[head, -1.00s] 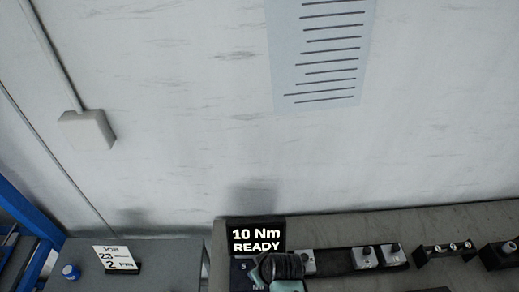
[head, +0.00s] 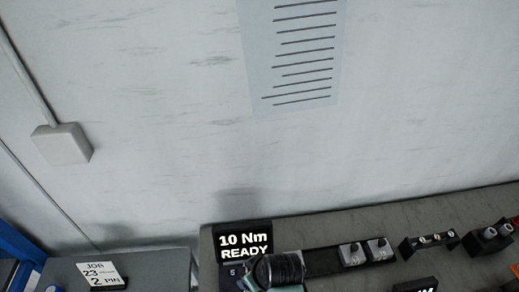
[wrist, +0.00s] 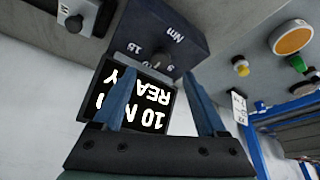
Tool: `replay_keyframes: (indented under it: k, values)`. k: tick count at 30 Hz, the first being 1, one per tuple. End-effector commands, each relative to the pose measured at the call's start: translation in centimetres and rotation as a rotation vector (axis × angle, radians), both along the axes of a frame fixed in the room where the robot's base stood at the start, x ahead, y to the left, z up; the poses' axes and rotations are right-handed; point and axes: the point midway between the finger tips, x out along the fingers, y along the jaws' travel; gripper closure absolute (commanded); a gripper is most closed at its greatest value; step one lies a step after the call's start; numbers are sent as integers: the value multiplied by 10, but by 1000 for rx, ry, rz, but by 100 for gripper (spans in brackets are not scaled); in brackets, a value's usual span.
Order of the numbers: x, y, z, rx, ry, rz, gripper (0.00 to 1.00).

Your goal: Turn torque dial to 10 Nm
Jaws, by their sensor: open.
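The torque display (head: 244,244) reads "10 Nm READY" in the head view and shows upside down in the wrist view (wrist: 150,118). The dark dial box (head: 232,275) sits below it in the head view, mostly hidden by my arm. In the wrist view the box (wrist: 195,40) shows "Nm", "15" and a "5". I cannot tell whether a finger touches anything.
A job card (head: 101,274) reading "JOB 23" stands on the left surface. Grey socket parts (head: 364,252) stand in a dark holder right of my arm, with another small rack (head: 430,241) beyond. The wall lies behind. The wrist view shows an orange round button (wrist: 292,40) at right.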

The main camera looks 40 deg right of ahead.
Motion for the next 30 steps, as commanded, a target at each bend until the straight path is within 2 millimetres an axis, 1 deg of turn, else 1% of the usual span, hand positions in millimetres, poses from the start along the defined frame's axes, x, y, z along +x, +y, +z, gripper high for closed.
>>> replay_keyframes:
  k: [1, 6, 12, 18, 30]
  values:
    - [-4, 0, 8, -2, -3, -2, 26]
    - [-15, 1, 36, -2, -2, -2, 26]
    - [-25, 2, 60, -1, -1, -1, 26]
    - [-28, 3, 68, 0, 1, -1, 26]
    - [-28, 3, 68, 1, 1, -1, 26]
